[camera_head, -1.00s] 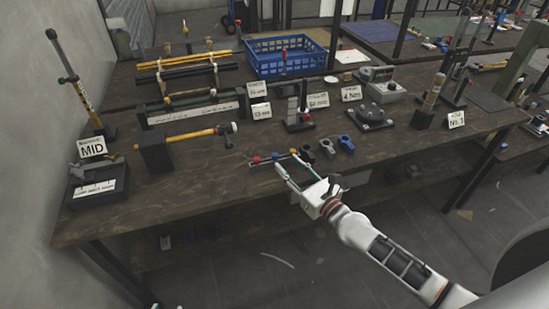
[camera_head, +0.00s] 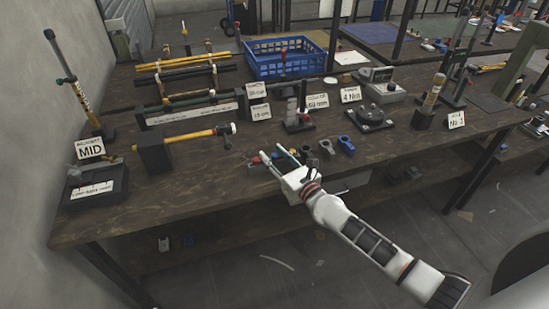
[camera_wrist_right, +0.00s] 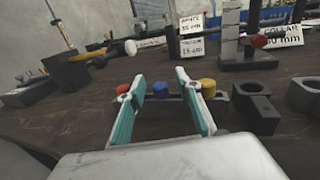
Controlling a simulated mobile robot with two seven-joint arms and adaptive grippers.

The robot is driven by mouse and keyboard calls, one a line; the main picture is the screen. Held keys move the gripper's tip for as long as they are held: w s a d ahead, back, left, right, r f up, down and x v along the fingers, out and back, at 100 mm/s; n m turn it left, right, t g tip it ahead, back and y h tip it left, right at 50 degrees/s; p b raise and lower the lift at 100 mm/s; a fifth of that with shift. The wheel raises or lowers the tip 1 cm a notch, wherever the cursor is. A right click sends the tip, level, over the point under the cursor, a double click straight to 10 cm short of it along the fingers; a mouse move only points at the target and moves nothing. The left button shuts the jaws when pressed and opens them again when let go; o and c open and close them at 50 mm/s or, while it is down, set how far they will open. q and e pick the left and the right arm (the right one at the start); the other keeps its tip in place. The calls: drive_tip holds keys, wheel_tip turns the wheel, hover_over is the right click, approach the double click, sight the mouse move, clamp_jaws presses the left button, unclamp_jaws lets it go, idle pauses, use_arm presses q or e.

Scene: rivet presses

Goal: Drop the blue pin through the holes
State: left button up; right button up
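The blue pin (camera_wrist_right: 160,90) stands in a low dark rack between a red pin (camera_wrist_right: 123,90) and a yellow pin (camera_wrist_right: 208,88); only its blue head shows clearly. My right gripper (camera_wrist_right: 160,78) is open, its teal-padded fingers on either side of the blue pin's head, with a gap at each side. In the head view my right gripper (camera_head: 272,153) reaches the pins near the table's front edge and partly hides them. Dark ring-shaped collars with holes (camera_wrist_right: 256,106) stand right of the rack. My left gripper is not in view.
A blue collar (camera_head: 346,145) lies right of the grey ones. A hammer rests on a dark block (camera_head: 154,153) at left. A small stand (camera_head: 298,122) and label cards are behind. A blue crate (camera_head: 287,56) stands farther back. Bare tabletop (camera_head: 205,180) lies left of the gripper.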

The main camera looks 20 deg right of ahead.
drive_tip(key=c, duration=0.9)
drive_tip(key=shift+o, duration=0.2)
drive_tip(key=shift+r, duration=0.15)
